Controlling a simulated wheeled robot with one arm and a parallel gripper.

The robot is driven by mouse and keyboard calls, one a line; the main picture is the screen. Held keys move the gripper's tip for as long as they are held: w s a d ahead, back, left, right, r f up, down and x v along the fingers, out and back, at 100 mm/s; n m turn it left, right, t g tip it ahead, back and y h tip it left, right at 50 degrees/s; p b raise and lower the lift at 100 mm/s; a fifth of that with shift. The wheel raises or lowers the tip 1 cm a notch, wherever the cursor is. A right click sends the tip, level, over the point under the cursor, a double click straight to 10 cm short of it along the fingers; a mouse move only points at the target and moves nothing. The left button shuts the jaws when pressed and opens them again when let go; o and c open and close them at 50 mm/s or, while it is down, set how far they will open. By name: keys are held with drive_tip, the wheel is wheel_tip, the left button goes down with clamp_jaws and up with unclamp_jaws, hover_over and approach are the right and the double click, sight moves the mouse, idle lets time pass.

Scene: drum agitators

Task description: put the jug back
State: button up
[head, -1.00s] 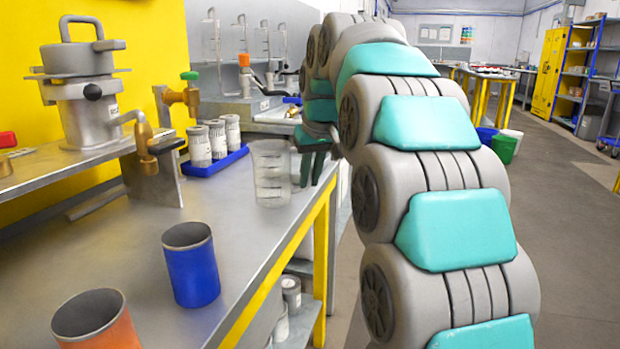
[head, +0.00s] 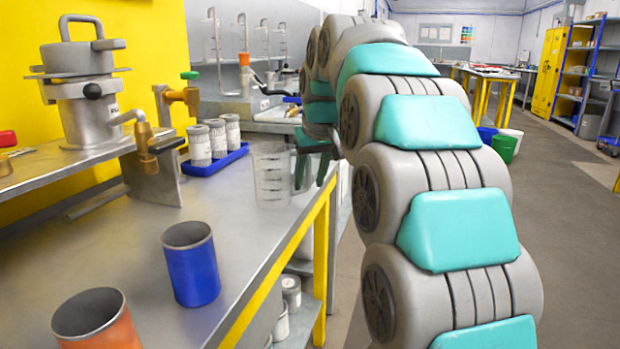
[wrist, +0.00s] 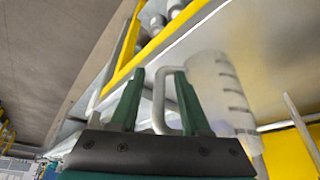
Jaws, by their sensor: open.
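The jug (head: 271,176) is clear with dark graduation marks and stands upright on the metal bench, near its right edge. In the wrist view the jug (wrist: 222,95) fills the right of centre, and its handle (wrist: 160,98) shows between my two green fingers. My gripper (head: 313,172) is at the jug's right side in the head view, fingers pointing down and apart. In the wrist view my gripper (wrist: 158,85) is open around the handle, with a gap on each side of it. The right finger is close to the jug's wall; I cannot tell whether they touch.
A blue tray (head: 216,162) with several grey canisters stands behind the jug. A blue cup (head: 191,270) and an orange cup (head: 98,325) stand at the front. A brass tap (head: 150,150) is to the left. The bench's middle is clear.

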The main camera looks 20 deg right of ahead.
drive_tip(key=p+v, duration=0.1)
drive_tip(key=v, duration=1.1)
drive_tip(key=shift+p, duration=0.35)
drive_tip(key=s+a+f+g, duration=0.3)
drive_tip(key=s+f, duration=1.4)
drive_tip(key=s, duration=0.1)
drive_tip(key=s+a+f+g, duration=0.3)
drive_tip(key=s+f, duration=1.4)
drive_tip(key=shift+s+a+f, duration=0.15)
drive_tip(key=shift+s+f, duration=0.15)
drive_tip(key=shift+s, duration=0.05)
